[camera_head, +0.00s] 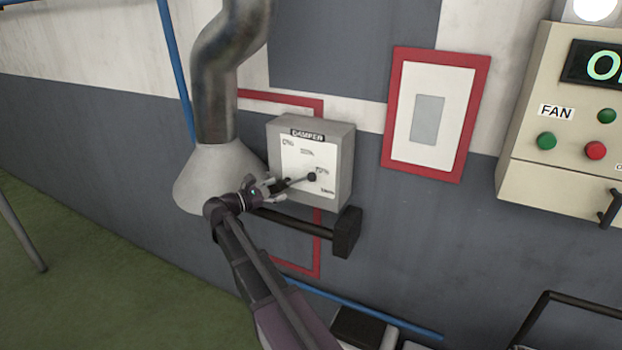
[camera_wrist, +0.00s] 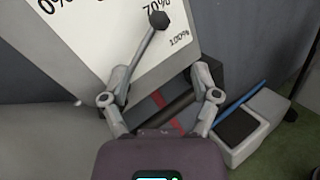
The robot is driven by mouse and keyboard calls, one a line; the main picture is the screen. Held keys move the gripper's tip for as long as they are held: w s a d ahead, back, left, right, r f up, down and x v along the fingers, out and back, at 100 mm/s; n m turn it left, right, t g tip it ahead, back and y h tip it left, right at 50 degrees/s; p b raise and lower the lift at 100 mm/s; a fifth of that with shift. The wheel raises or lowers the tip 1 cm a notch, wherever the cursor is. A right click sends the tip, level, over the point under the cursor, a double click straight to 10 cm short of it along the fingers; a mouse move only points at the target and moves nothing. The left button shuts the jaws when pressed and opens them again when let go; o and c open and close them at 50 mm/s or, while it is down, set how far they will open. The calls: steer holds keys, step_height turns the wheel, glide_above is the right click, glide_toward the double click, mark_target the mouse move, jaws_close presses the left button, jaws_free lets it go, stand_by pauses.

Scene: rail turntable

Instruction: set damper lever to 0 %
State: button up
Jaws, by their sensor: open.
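The damper box (camera_head: 345,165) is a grey wall box with a white dial face, a "DAMPER" label and percent marks. Its damper lever (camera_head: 298,182) is a thin grey rod with a black knob (camera_head: 312,177). The knob sits beside the 70% mark, short of 100%. In the wrist view the lever (camera_wrist: 143,52) slants up to its dark knob (camera_wrist: 158,20). My gripper (camera_head: 268,188) is at the lower left of the dial, by the lever's lower end. In the wrist view my gripper (camera_wrist: 160,78) is open, fingers apart. Whether a finger touches the rod cannot be told.
A dark bar (camera_head: 295,222) with a black end block (camera_head: 347,232) lies just below the box. A metal duct with a flared hood (camera_head: 212,178) stands close left. A fan control panel (camera_head: 570,120) is at the right.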

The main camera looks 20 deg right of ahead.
mark_target(308, 178)
steer(key=d, duration=0.4)
steer(key=w+d, duration=0.1)
steer(key=d, duration=0.3)
steer(key=w+d, duration=0.1)
steer(key=d, duration=0.4)
steer(key=shift+a, duration=0.1)
jaws_close()
